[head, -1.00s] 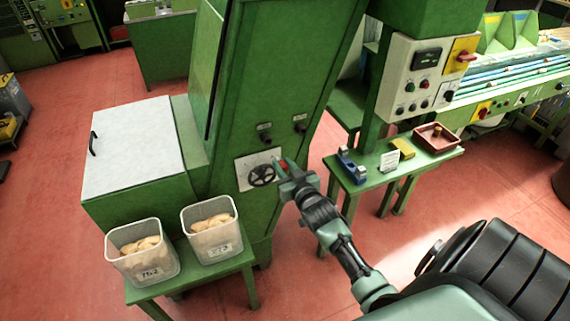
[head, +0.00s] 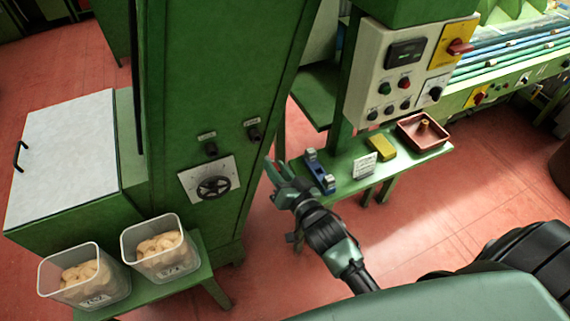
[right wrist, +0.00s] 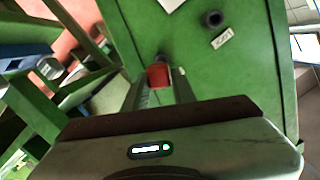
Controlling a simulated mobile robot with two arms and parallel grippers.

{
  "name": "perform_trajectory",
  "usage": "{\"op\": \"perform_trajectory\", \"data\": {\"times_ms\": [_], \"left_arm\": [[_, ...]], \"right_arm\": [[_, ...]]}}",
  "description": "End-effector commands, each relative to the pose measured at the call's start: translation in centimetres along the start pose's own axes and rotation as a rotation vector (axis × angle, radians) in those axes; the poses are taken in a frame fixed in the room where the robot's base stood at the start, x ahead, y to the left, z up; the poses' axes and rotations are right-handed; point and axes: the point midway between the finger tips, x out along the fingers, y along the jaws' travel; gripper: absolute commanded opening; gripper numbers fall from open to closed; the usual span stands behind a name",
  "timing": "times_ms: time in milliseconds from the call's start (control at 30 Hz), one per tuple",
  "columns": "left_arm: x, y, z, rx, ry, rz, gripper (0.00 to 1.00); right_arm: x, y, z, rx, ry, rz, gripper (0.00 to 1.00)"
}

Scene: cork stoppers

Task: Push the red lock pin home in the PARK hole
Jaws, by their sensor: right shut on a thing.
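The red lock pin (right wrist: 158,75) shows in the right wrist view between the two fingers of my right gripper (right wrist: 160,90), which is shut on it. In the head view my right gripper (head: 273,172) is beside the right edge of the green machine, apart from the white plate (head: 188,185) with its black handwheel (head: 213,188). The pin can hardly be made out there. I cannot pick out the PARK hole or read its label. My left gripper is not in view.
A small green table (head: 345,185) at right holds a blue item (head: 319,172), a card, a yellow block (head: 382,148) and a red tray (head: 442,142). Two tubs of corks (head: 160,262) stand at lower left.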

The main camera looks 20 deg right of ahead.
Motion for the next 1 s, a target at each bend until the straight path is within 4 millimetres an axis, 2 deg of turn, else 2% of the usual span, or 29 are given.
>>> {"op": "perform_trajectory", "data": {"times_ms": [267,600,1000], "left_arm": [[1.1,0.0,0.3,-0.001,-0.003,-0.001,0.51],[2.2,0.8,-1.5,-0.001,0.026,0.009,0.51],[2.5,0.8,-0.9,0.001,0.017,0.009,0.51]], "right_arm": [[2.4,0.1,-0.3,-0.003,0.002,-0.001,0.0],[5.1,0.1,-0.7,-0.003,0.001,0.0,0.0],[6.0,0.1,-0.9,-0.003,0.0,0.001,0.0]]}}
